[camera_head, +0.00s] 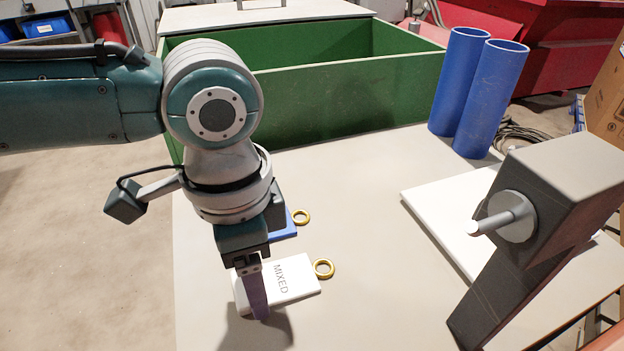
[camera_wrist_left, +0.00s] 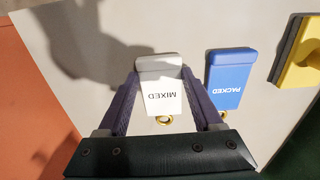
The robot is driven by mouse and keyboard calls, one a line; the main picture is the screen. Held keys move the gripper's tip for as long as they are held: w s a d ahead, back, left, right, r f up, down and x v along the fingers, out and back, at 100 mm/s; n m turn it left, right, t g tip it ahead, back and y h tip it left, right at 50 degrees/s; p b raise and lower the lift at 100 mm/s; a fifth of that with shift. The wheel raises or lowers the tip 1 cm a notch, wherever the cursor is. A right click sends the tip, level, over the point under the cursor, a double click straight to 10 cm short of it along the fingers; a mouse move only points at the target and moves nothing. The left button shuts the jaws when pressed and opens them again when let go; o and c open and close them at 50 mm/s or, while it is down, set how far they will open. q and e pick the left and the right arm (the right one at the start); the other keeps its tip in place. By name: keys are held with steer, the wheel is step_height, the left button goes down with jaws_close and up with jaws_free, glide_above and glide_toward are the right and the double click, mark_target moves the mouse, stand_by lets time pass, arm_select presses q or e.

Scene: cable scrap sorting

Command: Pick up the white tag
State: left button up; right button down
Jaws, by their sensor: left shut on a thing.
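The white tag (camera_head: 300,287) reads "MIXED" and has a gold ring (camera_head: 324,268) at its right end. It lies on or very near the light table top; I cannot tell whether it is raised. My left gripper (camera_head: 257,302) points down at the tag's left end, hiding part of it. In the left wrist view its two purple fingers (camera_wrist_left: 160,76) press on both sides of the white tag (camera_wrist_left: 163,99), by its thick end. My right gripper is not in view.
A blue tag (camera_wrist_left: 230,78) reading "PACKED" lies beside the white one. A yellow block (camera_wrist_left: 303,68) is farther right. A green bin (camera_head: 350,95) stands at the back, blue tubes (camera_head: 490,100) at back right. A grey angular device (camera_head: 540,215) stands near a white board (camera_head: 430,205).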

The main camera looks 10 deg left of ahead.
arm_select(q)
step_height(320, 180, up, 20)
steer(key=p, duration=0.7)
steer(key=shift+r, duration=0.1)
stand_by(0.3)
